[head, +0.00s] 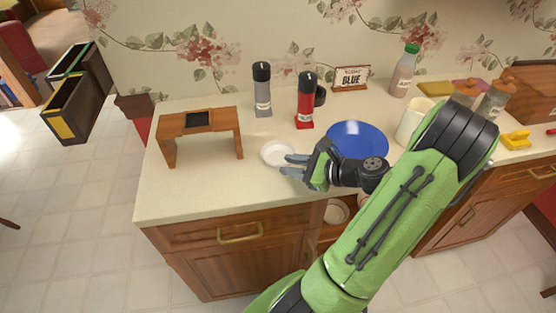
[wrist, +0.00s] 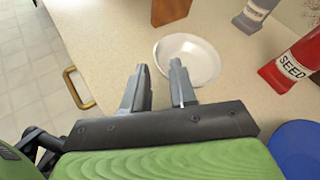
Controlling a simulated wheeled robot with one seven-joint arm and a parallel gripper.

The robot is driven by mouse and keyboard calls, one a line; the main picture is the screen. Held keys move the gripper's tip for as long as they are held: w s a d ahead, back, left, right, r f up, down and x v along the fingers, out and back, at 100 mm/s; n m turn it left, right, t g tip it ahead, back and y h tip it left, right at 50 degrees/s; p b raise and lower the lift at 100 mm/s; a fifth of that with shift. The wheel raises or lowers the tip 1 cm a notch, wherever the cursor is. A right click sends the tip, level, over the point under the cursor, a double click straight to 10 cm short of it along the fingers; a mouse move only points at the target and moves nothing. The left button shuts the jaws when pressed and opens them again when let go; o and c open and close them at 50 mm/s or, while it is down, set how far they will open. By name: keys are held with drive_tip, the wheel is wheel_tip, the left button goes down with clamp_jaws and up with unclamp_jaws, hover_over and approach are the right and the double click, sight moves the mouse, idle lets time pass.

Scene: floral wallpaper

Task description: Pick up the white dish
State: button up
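The white dish (head: 275,152) is a small, shallow round dish lying on the counter, left of the blue plate. It also shows in the wrist view (wrist: 204,60), just beyond my fingertips. My gripper (head: 291,165) is open, its two fingers apart and pointing toward the dish's near right side. In the wrist view my gripper (wrist: 159,76) has nothing between its fingers. The right finger overlaps the dish's near left rim in that view; I cannot tell whether it touches.
A blue plate (head: 357,140) lies right of the dish. A red bottle (head: 306,103) and a grey bottle (head: 262,92) stand behind. A small wooden stand (head: 224,126) is at the left. The counter (head: 190,192) is clear at the front left, up to its edge.

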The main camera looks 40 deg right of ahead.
sight(268, 162)
drive_tip(key=b+x, duration=0.2)
drive_tip(key=x, duration=0.3)
drive_tip(key=shift+w+a, duration=0.25)
drive_tip(key=shift+w, duration=0.05)
clamp_jaws()
drive_tip(key=shift+s, duration=0.1)
